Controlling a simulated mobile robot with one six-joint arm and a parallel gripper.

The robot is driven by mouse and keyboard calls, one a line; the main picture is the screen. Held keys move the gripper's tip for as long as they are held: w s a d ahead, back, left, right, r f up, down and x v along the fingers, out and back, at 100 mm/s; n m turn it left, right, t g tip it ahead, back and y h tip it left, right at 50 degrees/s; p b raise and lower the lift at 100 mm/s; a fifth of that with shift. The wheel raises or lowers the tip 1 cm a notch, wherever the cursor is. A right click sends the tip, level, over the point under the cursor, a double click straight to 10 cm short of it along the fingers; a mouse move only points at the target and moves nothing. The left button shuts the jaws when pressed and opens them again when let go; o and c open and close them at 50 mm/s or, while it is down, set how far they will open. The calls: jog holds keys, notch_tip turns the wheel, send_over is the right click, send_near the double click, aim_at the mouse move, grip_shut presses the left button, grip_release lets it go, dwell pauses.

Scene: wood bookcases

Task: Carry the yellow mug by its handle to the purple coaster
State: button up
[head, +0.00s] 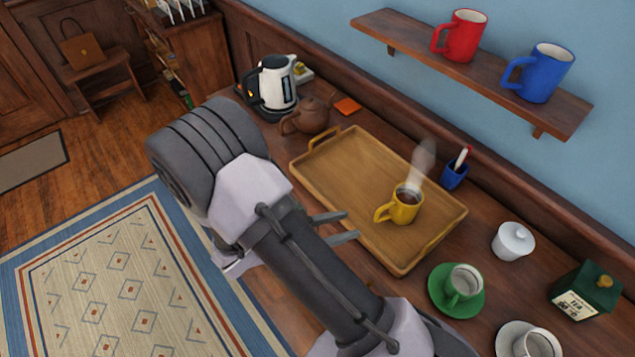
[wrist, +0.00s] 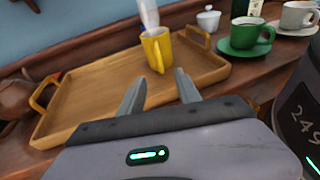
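The yellow mug (head: 407,209) stands upright on the wooden tray (head: 345,165), with dark liquid inside and steam rising. Its handle points toward my gripper (head: 350,226). In the wrist view, the mug (wrist: 163,50) stands beyond the two fingertips (wrist: 158,84), its handle facing the gap between them. My gripper is open and empty, apart from the mug, at the tray's near side. I see no purple coaster in either view; part of the counter is hidden behind my arm.
A blue pen cup (head: 454,176) stands behind the tray. A green mug on its saucer (head: 437,292), a white lidded pot (head: 512,242) and a tea tin (head: 585,290) are to the right. A brown teapot (head: 310,115), kettle (head: 277,85) and orange square (head: 348,106) are at the left.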

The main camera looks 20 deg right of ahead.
aim_at(375, 217)
jog(key=b+x, duration=0.2)
jog(key=x, duration=0.7)
jog(key=shift+d, duration=0.15)
grip_shut()
jog(key=shift+r, duration=0.1)
dwell(1.7)
jog(key=shift+r+p, duration=2.5)
jog(key=shift+r, duration=0.45)
